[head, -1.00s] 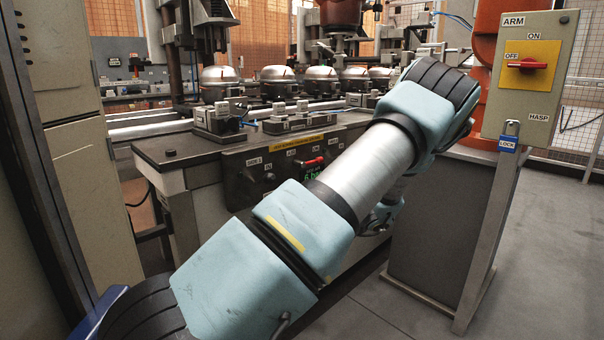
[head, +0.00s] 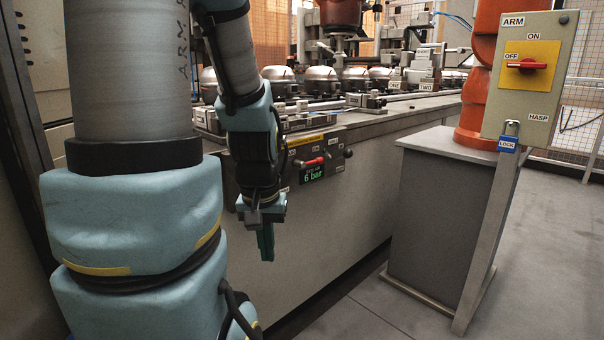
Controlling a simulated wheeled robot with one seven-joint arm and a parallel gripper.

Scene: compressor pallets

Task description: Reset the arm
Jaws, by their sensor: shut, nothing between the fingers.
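My arm stands folded at the left of the head view, with its forearm and wrist hanging down in front of the workbench. My gripper (head: 265,245) points downward, with green fingers that look closed together and hold nothing. It hangs in front of the bench's front panel, left of and below the green display (head: 313,174) that reads 6 bar. A red-handled lever (head: 308,163) is just above the display. The gripper appears apart from the bench.
A grey switch box (head: 530,75) labelled ARM, with a red switch (head: 527,66) and a blue lock (head: 508,144), stands on a post at right. A grey pedestal (head: 440,220) carries an orange machine. Compressor domes (head: 315,80) line the bench. Floor at right is clear.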

